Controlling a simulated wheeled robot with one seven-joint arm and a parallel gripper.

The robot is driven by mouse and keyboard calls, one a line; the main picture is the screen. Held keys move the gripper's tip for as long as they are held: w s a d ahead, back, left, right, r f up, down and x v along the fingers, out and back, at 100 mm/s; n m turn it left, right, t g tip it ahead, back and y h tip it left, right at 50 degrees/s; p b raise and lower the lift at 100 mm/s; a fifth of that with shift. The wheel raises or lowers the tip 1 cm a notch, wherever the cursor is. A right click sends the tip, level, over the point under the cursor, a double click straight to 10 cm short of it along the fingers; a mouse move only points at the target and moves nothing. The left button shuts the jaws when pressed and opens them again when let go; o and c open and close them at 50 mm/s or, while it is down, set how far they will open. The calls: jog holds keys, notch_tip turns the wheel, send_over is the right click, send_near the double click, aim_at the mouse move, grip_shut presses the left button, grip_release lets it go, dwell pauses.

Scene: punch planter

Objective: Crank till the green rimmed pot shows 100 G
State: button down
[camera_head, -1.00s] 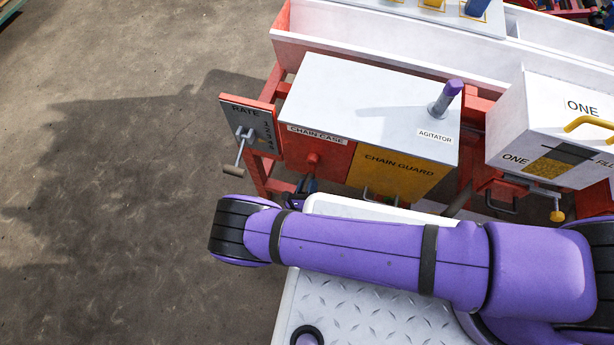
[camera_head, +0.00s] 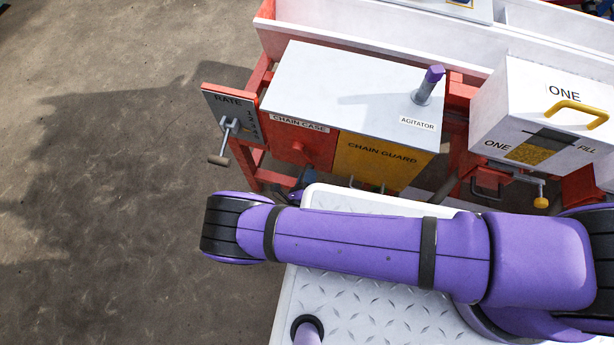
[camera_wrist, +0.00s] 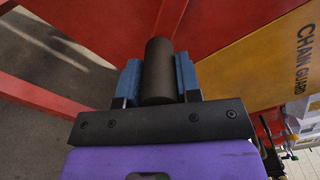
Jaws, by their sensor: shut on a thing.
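In the wrist view, my gripper (camera_wrist: 158,84) has its blue fingers on both sides of a dark round handle (camera_wrist: 159,62) and is shut on it. The handle points toward the wrist camera, in front of red panels. The crank arm behind the handle is hidden. In the head view, my purple arm hides most of the gripper; a small dark blue part shows just below the red chain case (camera_head: 290,146). No green rimmed pot and no weight reading are in view.
A yellow chain guard (camera_head: 380,162) adjoins the chain case. A rate plate (camera_head: 236,116) with a small lever (camera_head: 224,142) juts out at left. A purple-topped agitator post (camera_head: 428,86) stands on top. A white hopper box (camera_head: 540,100) is at right. Floor at left is clear.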

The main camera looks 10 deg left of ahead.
jog(key=shift+r, duration=0.15)
jog(key=c, duration=0.8)
grip_release()
jog(key=shift+s, duration=0.1)
jog(key=s, duration=0.7)
jog(key=shift+s+a, duration=0.15)
jog(key=shift+a, duration=0.2)
